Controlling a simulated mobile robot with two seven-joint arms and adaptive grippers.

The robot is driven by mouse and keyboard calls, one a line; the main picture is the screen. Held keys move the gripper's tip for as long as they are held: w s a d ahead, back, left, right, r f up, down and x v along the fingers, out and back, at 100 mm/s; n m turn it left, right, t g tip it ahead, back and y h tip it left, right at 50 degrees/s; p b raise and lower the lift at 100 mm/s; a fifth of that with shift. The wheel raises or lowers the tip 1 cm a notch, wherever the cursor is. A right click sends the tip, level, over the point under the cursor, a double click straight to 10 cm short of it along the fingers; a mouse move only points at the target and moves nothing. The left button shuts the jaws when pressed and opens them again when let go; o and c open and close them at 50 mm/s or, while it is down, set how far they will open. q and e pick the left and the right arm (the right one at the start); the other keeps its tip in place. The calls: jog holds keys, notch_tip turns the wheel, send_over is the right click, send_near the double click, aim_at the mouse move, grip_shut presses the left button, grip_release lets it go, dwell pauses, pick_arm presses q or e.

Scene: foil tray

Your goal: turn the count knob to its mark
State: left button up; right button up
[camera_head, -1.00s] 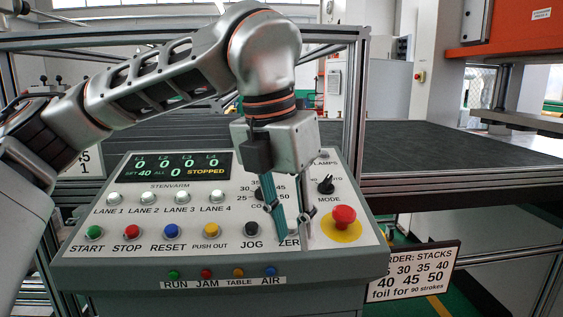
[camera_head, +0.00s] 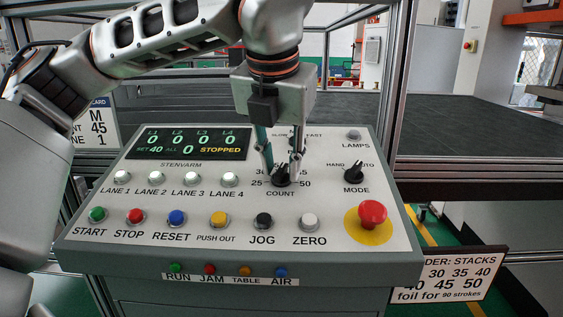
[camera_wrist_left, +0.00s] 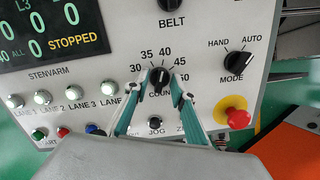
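The count knob (camera_head: 281,179) is a black pointer knob on the sloped grey panel, above the word COUNT. In the left wrist view the count knob (camera_wrist_left: 159,77) has numbers around it, from 30 past 35, 40 and 45 to 50; its pointer looks roughly toward 40. My left gripper (camera_head: 281,171) points down at the knob, its fingers hiding part of the dial. In the left wrist view the left gripper's (camera_wrist_left: 159,80) fingertips are spread on either side of the knob, with gaps visible. My right gripper is not in view.
The display (camera_head: 188,143) reads SET 40 and STOPPED. A card (camera_head: 101,122) at the left shows 45. The mode knob (camera_head: 354,172) and red emergency button (camera_head: 372,213) stand right of the dial. JOG (camera_head: 264,221) and ZERO (camera_head: 309,221) buttons lie below it.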

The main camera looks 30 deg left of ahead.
pick_arm(q)
jog(key=shift+w+f, duration=0.1)
jog(key=shift+f, duration=0.15)
grip_shut()
jog(key=shift+m, duration=0.4)
jog(key=m, duration=0.3)
jog(key=shift+m+h, duration=0.4)
jog(key=shift+m, duration=1.6)
